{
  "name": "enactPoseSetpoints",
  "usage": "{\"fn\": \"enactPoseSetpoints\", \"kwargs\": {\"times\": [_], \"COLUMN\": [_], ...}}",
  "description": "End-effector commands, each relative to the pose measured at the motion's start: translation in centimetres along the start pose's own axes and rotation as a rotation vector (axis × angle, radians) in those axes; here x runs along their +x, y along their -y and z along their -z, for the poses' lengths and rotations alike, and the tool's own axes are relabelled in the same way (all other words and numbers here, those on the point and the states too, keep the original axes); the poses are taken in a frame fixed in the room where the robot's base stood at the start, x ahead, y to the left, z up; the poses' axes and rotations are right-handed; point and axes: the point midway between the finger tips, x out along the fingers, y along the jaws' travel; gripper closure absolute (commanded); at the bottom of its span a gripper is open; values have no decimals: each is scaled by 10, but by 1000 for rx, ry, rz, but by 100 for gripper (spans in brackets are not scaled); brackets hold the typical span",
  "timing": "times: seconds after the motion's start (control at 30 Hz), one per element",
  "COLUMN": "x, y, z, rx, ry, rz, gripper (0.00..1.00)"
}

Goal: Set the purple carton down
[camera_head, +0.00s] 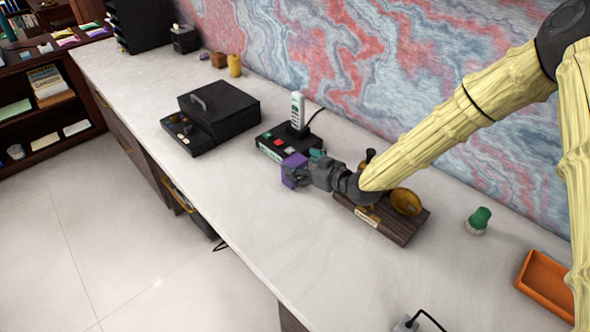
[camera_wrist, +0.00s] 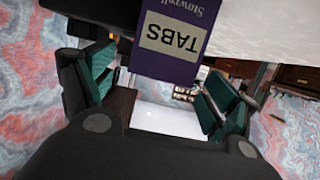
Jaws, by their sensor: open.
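The purple carton (camera_head: 291,176) is at the tip of my gripper (camera_head: 305,172), just in front of a black box with coloured buttons. In the wrist view the carton (camera_wrist: 174,30) shows at the top with an upside-down label reading "TABS". My gripper (camera_wrist: 155,90) is open there, its teal-padded fingers spread to either side, with the carton just beyond and partly between them. I cannot tell whether the carton rests on the desk or whether a finger touches it.
The pale desk (camera_head: 240,225) is clear in front of the carton. The black button box (camera_head: 275,148) stands close behind it. A black case (camera_head: 212,112) is further left. A dark wooden stand with brass parts (camera_head: 405,222) sits under my arm. A green-topped object (camera_head: 479,218) and an orange tray (camera_head: 548,285) are at right.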

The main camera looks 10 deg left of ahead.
Motion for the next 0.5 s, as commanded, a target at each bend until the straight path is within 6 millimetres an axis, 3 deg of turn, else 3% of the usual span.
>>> {"fn": "enactPoseSetpoints", "kwargs": {"times": [0.23, 0.5], "x": [29, 35], "y": [-1, -1], "z": [-3, -4], "rx": [1, 1], "ry": [0, 1], "rz": [1, 1], "gripper": [12, 12]}}
